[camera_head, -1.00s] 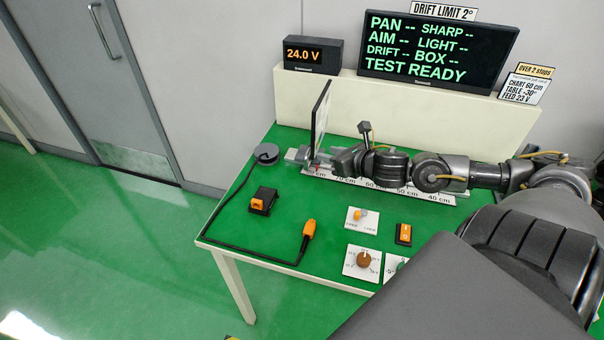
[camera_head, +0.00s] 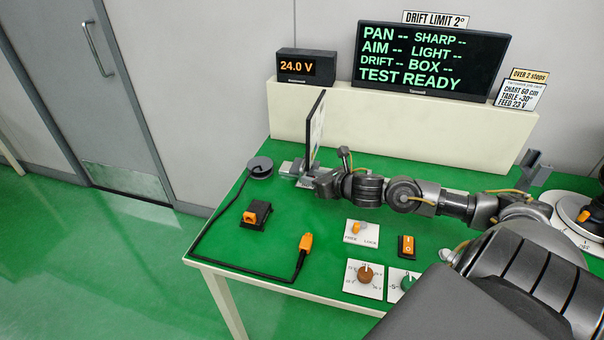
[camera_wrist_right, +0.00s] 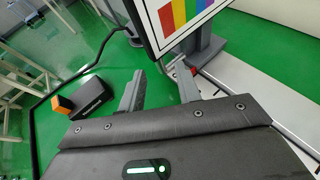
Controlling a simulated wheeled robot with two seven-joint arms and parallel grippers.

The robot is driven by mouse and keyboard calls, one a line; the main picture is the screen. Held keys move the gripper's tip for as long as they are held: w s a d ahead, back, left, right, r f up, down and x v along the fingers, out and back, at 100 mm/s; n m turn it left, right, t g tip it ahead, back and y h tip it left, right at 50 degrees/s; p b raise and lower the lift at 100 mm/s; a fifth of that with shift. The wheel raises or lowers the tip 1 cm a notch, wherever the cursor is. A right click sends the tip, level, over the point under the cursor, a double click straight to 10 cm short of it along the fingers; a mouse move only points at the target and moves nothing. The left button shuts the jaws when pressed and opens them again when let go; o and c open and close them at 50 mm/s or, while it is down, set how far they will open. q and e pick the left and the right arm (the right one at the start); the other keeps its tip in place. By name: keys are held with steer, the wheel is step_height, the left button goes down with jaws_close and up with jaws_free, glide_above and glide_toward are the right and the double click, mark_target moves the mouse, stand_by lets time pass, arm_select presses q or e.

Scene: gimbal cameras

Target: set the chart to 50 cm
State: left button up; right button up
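The chart (camera_head: 317,125) is a thin upright panel, seen nearly edge-on at the back of the green table. In the right wrist view the chart (camera_wrist_right: 182,16) shows coloured stripes, with a grey post (camera_wrist_right: 205,48) beside it. My right gripper (camera_head: 298,170) is low by the chart's foot. In the right wrist view its two fingers (camera_wrist_right: 160,88) are apart, with green tabletop between them and nothing clearly held. A pale scale strip (camera_wrist_right: 240,95) runs beside the post. My right arm hides most of the scale in the head view, so the chart's reading cannot be told. My left gripper is not in view.
Front controls include a free/lock switch (camera_head: 361,232), an orange rocker (camera_head: 406,247) and a brown knob (camera_head: 364,275). A black cable with an orange plug (camera_head: 306,242) lies left, near an orange-black block (camera_head: 256,215). A monitor (camera_head: 433,60) stands behind.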

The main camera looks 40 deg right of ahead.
mark_target(301, 172)
steer(key=shift+p+x, duration=0.3)
steer(key=shift+x, duration=2.9)
jaws_close()
